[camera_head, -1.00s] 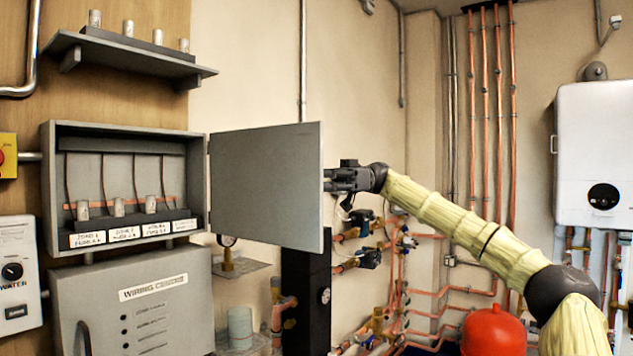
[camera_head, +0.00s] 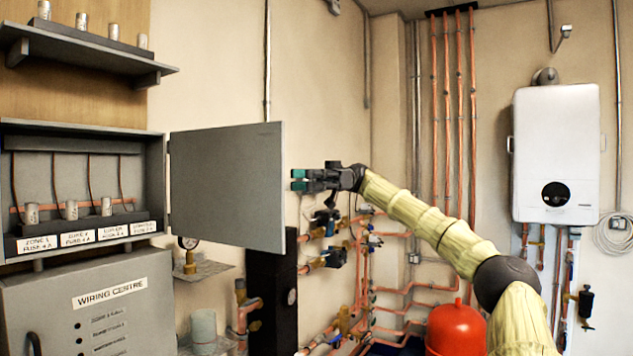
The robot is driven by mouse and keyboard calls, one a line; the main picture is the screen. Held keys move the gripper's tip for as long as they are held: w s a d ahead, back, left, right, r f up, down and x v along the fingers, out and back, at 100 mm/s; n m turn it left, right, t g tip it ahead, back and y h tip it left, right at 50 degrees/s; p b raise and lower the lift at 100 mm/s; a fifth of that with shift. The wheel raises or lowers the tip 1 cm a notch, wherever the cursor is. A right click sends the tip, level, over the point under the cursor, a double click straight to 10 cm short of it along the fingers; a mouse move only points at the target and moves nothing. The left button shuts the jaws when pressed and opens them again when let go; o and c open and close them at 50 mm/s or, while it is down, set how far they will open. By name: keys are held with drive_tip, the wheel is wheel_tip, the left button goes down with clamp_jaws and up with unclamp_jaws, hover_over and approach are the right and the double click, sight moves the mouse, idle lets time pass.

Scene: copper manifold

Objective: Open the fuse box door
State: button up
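The fuse box (camera_head: 156,190) is on the wall at the left of the head view. Its grey door (camera_head: 226,185) stands swung wide open to the right on its left-side hinges. Fuses and labels show inside the box. My gripper (camera_head: 298,180) is just right of the door's free edge, with its teal-tipped fingers pointing left. A small gap shows between fingertips and door, so they look apart. The fingers seem to have a narrow gap between them, but how far they are open is hard to tell.
A shelf with several fuses (camera_head: 90,50) is above the box. A wiring centre cabinet (camera_head: 100,310) is below it. Copper pipes and valves (camera_head: 335,255) are under my arm. A red tank (camera_head: 455,328) and a white boiler (camera_head: 556,155) are at the right.

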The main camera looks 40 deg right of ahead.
drive_tip(key=shift+w+d, duration=0.15)
drive_tip(key=shift+d, duration=2.15)
drive_tip(key=shift+a, duration=0.25)
